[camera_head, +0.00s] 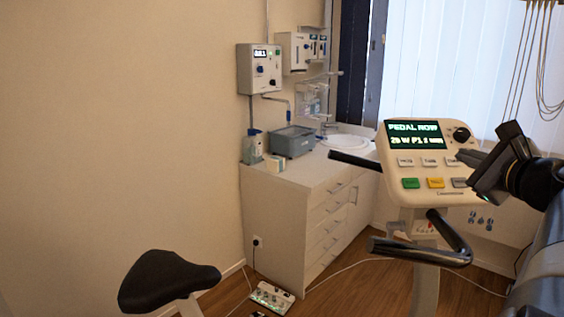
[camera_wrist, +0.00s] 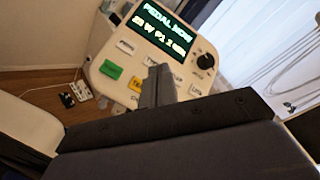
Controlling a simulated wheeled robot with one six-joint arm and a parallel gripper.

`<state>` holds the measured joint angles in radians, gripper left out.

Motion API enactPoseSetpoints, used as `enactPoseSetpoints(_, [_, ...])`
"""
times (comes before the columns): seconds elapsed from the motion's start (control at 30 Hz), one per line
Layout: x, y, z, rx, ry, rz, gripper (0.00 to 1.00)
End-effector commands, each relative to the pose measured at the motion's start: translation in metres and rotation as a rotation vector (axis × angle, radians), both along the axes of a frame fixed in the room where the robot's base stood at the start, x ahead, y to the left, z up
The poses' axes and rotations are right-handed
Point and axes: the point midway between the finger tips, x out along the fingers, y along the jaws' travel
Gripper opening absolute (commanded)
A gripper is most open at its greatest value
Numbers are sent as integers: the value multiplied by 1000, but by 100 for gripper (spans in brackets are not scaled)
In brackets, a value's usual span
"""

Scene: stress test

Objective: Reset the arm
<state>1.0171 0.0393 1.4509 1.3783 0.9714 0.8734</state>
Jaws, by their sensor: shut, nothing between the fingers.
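My gripper (camera_head: 482,186) is at the right of the head view, in front of the right edge of the exercise bike's console (camera_head: 397,194). In the wrist view the grey fingers of my gripper (camera_wrist: 158,85) are together and empty, and they overlap the lower part of the console (camera_wrist: 118,58). I cannot tell whether they touch it. The console's lit screen (camera_head: 414,135) reads "PEDAL NOW", with green, yellow and grey buttons below and a black knob at upper right. My dark arm comes in from the right edge.
The bike's black handlebars (camera_head: 420,252) and saddle (camera_head: 166,280) stand in front. A white drawer cabinet (camera_head: 300,215) with a grey box (camera_head: 292,143) stands behind. A small control box (camera_head: 271,297) and cables lie on the wooden floor. Cords (camera_head: 541,60) hang at upper right.

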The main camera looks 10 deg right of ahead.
Motion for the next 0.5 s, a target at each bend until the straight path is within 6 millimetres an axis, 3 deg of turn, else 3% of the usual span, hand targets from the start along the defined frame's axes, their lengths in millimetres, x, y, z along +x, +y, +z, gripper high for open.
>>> enactPoseSetpoints(0.03, [5, 0, -10, 0, 0, 1, 0])
enactPoseSetpoints(0.2, [16, -3, -23, 1, 0, 0, 0])
enactPoseSetpoints(0.5, [20, -3, -26, 0, -1, -1, 0])
